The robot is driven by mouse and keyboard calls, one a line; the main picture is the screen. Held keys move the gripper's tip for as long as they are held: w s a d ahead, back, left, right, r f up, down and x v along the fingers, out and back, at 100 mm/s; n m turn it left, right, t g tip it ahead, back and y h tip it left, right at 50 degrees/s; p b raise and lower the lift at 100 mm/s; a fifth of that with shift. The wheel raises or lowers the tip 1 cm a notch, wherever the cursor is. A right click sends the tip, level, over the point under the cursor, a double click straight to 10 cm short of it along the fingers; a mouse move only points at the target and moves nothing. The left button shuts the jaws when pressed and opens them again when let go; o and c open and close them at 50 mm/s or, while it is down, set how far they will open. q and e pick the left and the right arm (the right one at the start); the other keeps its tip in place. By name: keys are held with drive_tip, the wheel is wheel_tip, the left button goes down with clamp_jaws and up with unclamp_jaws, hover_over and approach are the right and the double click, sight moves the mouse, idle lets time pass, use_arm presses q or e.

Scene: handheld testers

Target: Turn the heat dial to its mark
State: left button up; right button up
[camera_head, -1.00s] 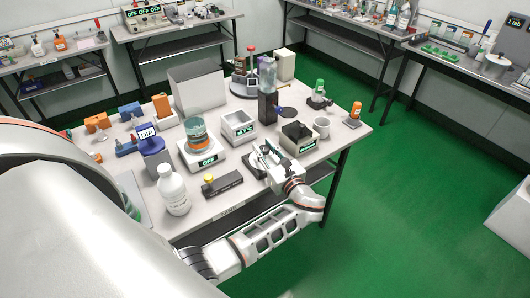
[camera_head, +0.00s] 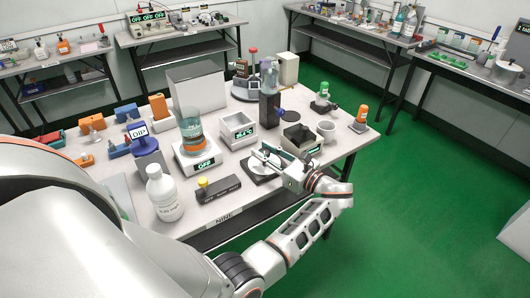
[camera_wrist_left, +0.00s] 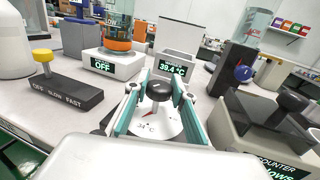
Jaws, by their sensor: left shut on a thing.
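The heat dial is a dark round knob (camera_wrist_left: 158,91) on a pale round plate (camera_wrist_left: 160,128) printed with a temperature figure, which looks like 34 °C. A small red mark shows on the plate beside the knob. My left gripper (camera_wrist_left: 156,97) has its teal fingers on both sides of the knob and is shut on it. In the head view the gripper (camera_head: 268,158) is over the dial base (camera_head: 258,178) near the table's front edge and hides much of it. Behind the dial, a white open-topped box (camera_wrist_left: 174,70) has a display reading 39.4 °C. My right gripper is not in view.
A dark-topped counter box (camera_wrist_left: 262,125) stands close right of the gripper. A slow-fast switch block (camera_wrist_left: 58,92) and a beaker on a white unit showing OFF (camera_wrist_left: 110,66) stand left. A white bottle (camera_head: 164,195) and a mug (camera_head: 326,130) are also nearby.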

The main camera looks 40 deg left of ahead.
sight(264, 151)
use_arm(q)
drive_tip(key=shift+r, duration=0.1)
drive_tip(key=o, duration=1.1)
wheel_tip(264, 151, up, 10)
